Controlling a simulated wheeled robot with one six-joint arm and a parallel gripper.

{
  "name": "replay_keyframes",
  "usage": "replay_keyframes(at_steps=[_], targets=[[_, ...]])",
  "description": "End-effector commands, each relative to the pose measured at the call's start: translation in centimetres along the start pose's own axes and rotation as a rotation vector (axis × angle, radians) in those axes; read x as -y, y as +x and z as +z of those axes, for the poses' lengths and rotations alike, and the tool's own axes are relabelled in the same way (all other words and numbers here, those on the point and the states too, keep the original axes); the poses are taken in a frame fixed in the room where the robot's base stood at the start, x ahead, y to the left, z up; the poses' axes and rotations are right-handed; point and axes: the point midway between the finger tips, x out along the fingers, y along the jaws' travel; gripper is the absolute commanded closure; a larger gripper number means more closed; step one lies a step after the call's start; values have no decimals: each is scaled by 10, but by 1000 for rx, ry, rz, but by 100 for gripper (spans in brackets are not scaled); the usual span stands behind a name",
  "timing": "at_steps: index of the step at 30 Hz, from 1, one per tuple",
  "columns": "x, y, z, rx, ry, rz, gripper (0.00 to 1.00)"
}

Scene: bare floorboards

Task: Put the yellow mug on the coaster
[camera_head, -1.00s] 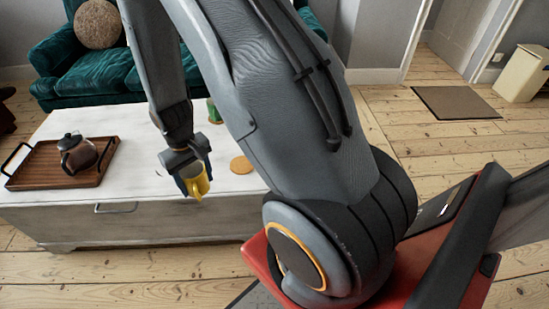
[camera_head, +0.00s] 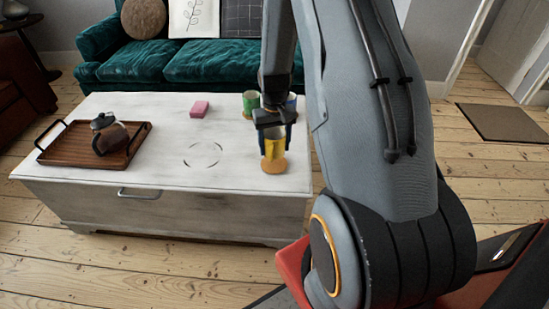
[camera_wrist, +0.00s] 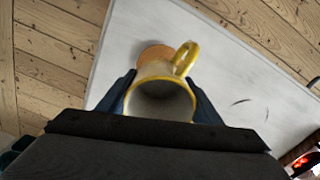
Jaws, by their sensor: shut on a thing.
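The yellow mug (camera_head: 274,148) is between the fingers of my gripper (camera_head: 273,138), which is shut on it, near the right end of the white chest. In the wrist view the mug (camera_wrist: 162,98) shows its pale inside and its yellow handle, with my gripper's blue fingers (camera_wrist: 160,100) on both sides. The round orange-brown coaster (camera_head: 274,167) lies on the chest top, just below the mug in the head view. In the wrist view the coaster (camera_wrist: 152,54) is partly hidden behind the mug. I cannot tell whether the mug touches the coaster.
The white chest (camera_head: 150,182) carries a wooden tray (camera_head: 70,153) with a teapot (camera_head: 109,136) at left, a pink block (camera_head: 200,109) and a green cup (camera_head: 250,101) at the back. A thin broken ring (camera_head: 202,154) marks the clear middle. A teal sofa (camera_head: 190,62) stands behind.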

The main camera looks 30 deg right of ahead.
Motion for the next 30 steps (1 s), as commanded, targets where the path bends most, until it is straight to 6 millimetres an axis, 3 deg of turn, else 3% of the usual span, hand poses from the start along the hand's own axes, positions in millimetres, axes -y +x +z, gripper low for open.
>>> replay_keyframes(at_steps=[14, 25, 26, 29, 30], targets=[[1, 49, 0, 0, -1, 0, 72], [1, 53, 0, -1, -1, 0, 72], [1, 53, 0, -1, -1, 0, 39], [0, 52, 0, -1, -1, 0, 22], [0, 52, 0, -1, -1, 0, 22]])
